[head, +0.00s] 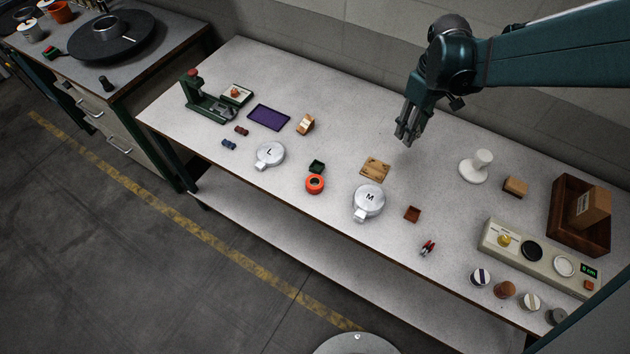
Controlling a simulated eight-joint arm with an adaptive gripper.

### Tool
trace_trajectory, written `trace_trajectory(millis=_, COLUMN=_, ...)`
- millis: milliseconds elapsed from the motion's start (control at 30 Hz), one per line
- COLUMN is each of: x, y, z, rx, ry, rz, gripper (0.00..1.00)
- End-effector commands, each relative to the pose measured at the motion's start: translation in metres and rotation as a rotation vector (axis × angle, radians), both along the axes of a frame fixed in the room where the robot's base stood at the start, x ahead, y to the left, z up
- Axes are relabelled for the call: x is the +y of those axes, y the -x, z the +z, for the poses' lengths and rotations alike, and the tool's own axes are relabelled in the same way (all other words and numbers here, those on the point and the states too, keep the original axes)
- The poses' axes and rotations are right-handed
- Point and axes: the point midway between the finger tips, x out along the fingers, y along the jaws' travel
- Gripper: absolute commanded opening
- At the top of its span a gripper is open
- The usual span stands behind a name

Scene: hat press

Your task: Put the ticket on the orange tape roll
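The orange tape roll (315,184) lies flat near the middle of the workbench, its dark centre facing up. I cannot make out for sure which thing is the ticket; no piece is clearly readable as one. My gripper (404,141) points down above the back half of the bench, to the right of and behind the tape roll, well apart from it. Its fingers are seen close together at an angle, and I cannot tell how far apart they are. No held object shows between them.
Round metal blocks marked L (270,155) and M (369,200) flank the roll. A tan wooden plate (375,169) lies below my gripper. A purple mat (269,117) and green press (205,103) are left. A control panel (515,250) and brown tray (562,236) are right.

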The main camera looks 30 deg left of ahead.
Motion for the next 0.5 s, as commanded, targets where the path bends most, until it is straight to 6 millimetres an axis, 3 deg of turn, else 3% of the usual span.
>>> trace_trajectory(millis=100, x=0.027, y=0.017, z=0.000, rx=0.000, ry=0.000, rz=0.046, gripper=0.30)
trace_trajectory(millis=500, x=0.103, y=0.075, z=0.000, rx=0.000, ry=0.000, rz=0.188, gripper=0.30)
